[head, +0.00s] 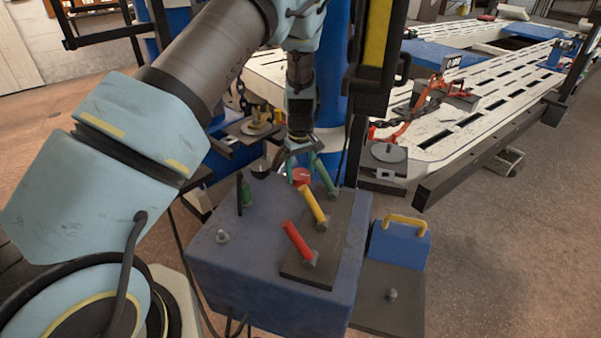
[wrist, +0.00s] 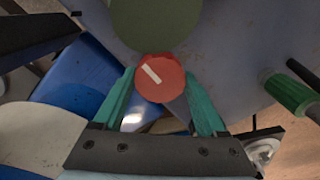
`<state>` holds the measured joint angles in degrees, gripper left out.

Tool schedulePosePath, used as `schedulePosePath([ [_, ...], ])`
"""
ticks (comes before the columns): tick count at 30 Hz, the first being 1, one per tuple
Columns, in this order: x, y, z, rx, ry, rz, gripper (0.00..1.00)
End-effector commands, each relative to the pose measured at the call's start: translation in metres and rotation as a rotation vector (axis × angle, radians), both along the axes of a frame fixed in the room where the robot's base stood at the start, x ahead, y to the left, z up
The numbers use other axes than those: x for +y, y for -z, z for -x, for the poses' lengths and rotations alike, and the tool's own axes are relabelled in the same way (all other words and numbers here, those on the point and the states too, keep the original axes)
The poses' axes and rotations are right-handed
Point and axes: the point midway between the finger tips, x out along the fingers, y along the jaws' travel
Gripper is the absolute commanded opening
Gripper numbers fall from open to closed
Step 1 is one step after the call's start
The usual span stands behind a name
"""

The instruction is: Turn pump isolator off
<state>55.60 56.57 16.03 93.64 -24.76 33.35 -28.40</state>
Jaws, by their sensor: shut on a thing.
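A red round knob (head: 301,176) with a white pointer line sits at the far edge of the blue-grey box (head: 215,262). In the wrist view the knob (wrist: 161,80) is between my teal fingers, its white line slanting from upper left to lower right. No label is readable, so I cannot confirm that it is the pump isolator. My gripper (head: 301,163) points down over the far end of the box and is shut on the knob; it also shows in the wrist view (wrist: 158,88). The fingers partly hide the knob in the head view.
Green (head: 325,177), yellow (head: 314,206) and red (head: 299,242) levers stand on a dark plate (head: 338,240) beside the knob. A green-handled part (head: 247,196) is at the left. A blue case with a yellow handle (head: 402,243) stands right. A dark green round thing (wrist: 155,22) is close in the wrist view.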

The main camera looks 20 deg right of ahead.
Motion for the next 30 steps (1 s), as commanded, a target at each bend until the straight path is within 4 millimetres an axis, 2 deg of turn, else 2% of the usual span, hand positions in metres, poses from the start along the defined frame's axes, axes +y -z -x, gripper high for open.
schedulePosePath([
  [1, -0.001, -0.001, -0.001, -0.003, -0.003, 0.004, 0.18],
  [2, -0.001, -0.001, -0.001, -0.003, -0.003, 0.004, 0.75],
  [8, -0.001, -0.001, -0.001, -0.002, -0.002, 0.002, 0.98],
  [9, 0.000, -0.001, -0.001, -0.002, -0.001, 0.002, 1.00],
  [16, 0.000, -0.001, 0.000, -0.001, -0.001, 0.001, 1.00],
  [20, -0.001, -0.010, -0.001, -0.002, 0.000, 0.002, 1.00],
  [30, -0.001, -0.074, -0.001, -0.003, -0.001, 0.004, 1.00],
])
